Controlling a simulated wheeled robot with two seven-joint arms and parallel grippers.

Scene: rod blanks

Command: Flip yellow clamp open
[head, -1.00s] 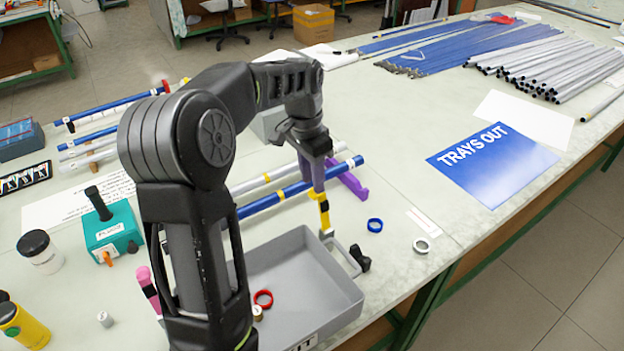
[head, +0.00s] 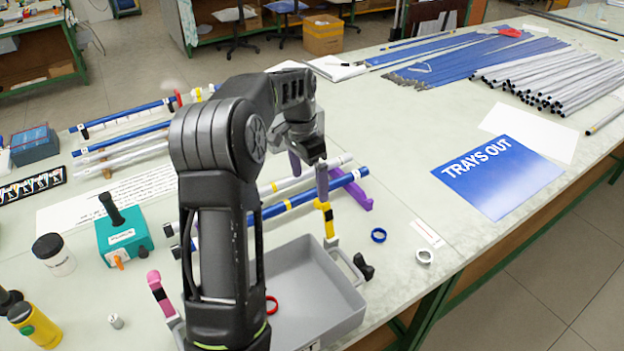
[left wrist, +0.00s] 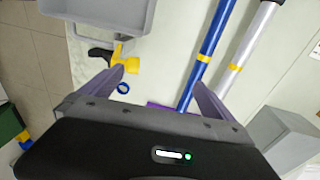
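The yellow clamp (head: 325,214) has a yellow handle with a black band and stands upright by the back right corner of the grey tray (head: 312,322). In the left wrist view the yellow clamp (left wrist: 129,62) lies just past the tip of the left-hand finger. My left gripper (head: 309,184) has purple fingers spread apart; they also show wide apart in the left wrist view (left wrist: 158,78), with nothing held between them. My right gripper is not in view.
A blue rod (head: 311,195) and a grey rod lie on a purple holder (head: 357,194) behind the clamp. A blue ring (head: 378,235) and a white ring (head: 424,256) lie to its right. A pink clamp (head: 157,287) stands left of the tray.

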